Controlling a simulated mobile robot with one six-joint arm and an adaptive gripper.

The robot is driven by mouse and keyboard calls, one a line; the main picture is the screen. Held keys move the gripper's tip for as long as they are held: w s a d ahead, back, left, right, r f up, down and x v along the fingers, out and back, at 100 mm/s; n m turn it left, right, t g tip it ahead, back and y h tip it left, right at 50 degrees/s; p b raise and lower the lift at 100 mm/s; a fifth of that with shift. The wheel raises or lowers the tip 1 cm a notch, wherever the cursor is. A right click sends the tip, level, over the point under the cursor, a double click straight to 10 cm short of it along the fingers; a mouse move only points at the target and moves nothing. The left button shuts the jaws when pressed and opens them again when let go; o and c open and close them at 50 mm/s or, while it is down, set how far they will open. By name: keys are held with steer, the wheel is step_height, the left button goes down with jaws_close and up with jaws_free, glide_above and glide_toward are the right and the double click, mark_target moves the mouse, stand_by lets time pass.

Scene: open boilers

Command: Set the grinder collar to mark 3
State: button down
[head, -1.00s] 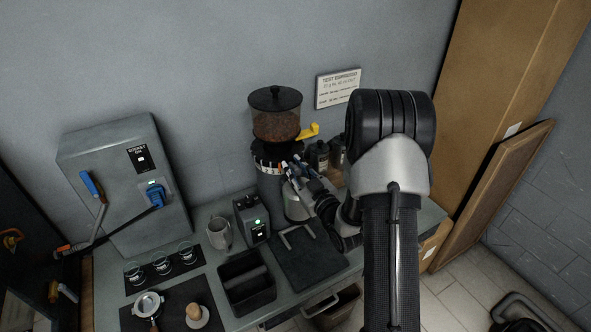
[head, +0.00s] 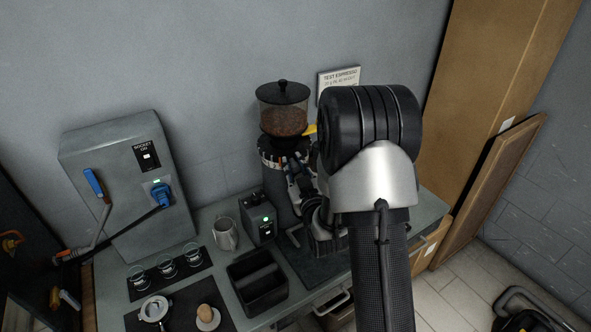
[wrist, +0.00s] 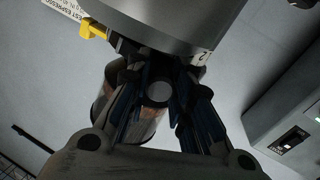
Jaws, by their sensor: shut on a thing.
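The grinder (head: 275,185) stands against the wall, with a clear hopper of beans (head: 284,112) on top. Its dark collar (head: 270,153) has pale marks and sits under the hopper; it also shows in the wrist view (wrist: 185,25). One pale mark, perhaps a 2, shows at its right there. A dark stub with a pale round end (wrist: 159,93) lies between the blue-lined fingers of my gripper (wrist: 157,98). My gripper (head: 296,168) is shut on this stub, at the collar's front right. My arm hides part of the collar in the head view.
A yellow lever (wrist: 93,29) sticks out beside the collar.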

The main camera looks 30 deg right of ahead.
steer(key=shift+d+r, duration=0.1)
steer(key=shift+r, duration=0.15)
steer(key=c, duration=1.4)
jaws_free()
steer(key=shift+f, duration=0.1)
steer(key=shift+o, duration=0.2)
steer(key=s+a, duration=0.1)
steer(key=s, duration=0.6)
steer(key=shift+s+a, duration=0.15)
steer(key=shift+a, duration=0.05)
